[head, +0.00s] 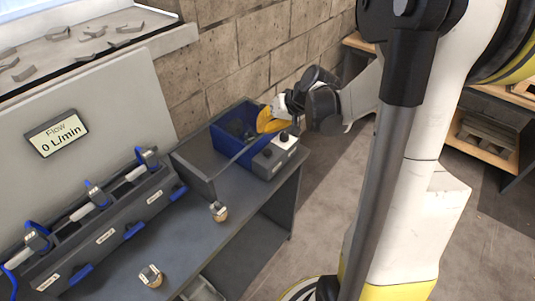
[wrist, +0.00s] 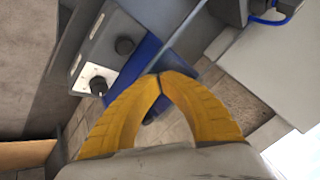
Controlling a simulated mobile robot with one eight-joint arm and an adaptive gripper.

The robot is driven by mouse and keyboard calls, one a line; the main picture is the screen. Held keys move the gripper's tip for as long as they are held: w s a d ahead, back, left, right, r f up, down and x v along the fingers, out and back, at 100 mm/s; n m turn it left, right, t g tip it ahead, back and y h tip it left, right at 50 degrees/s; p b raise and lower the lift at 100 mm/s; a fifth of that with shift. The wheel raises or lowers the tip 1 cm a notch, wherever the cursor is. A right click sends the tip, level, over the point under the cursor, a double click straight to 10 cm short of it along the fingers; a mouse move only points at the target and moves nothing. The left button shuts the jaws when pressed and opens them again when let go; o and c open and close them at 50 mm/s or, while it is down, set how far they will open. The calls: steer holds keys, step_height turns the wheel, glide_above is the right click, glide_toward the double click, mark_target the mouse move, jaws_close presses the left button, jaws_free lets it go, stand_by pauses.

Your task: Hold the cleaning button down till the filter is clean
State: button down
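My gripper (head: 268,121) is above the back right of the bench, over the blue bin. In the wrist view its yellow fingertips (wrist: 158,78) meet with nothing between them. A grey control box (head: 276,155) stands beside the bin at the bench's right end, below and apart from my gripper. I cannot tell which is the cleaning button. A long dark rack (head: 100,235) with blue-handled units stands at the left; no filter element is clearly visible.
Two small metal-topped pieces (head: 218,211) (head: 151,276) stand on the bench front. A block wall is behind; open floor lies right.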

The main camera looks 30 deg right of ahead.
mark_target(268, 152)
step_height(268, 152, down, 7)
steer(key=b, duration=0.4)
steer(key=shift+r+b, duration=0.15)
steer(key=shift+b, duration=0.2)
stand_by(0.9)
steer(key=shift+f+b, duration=0.35)
steer(key=shift+f, duration=0.05)
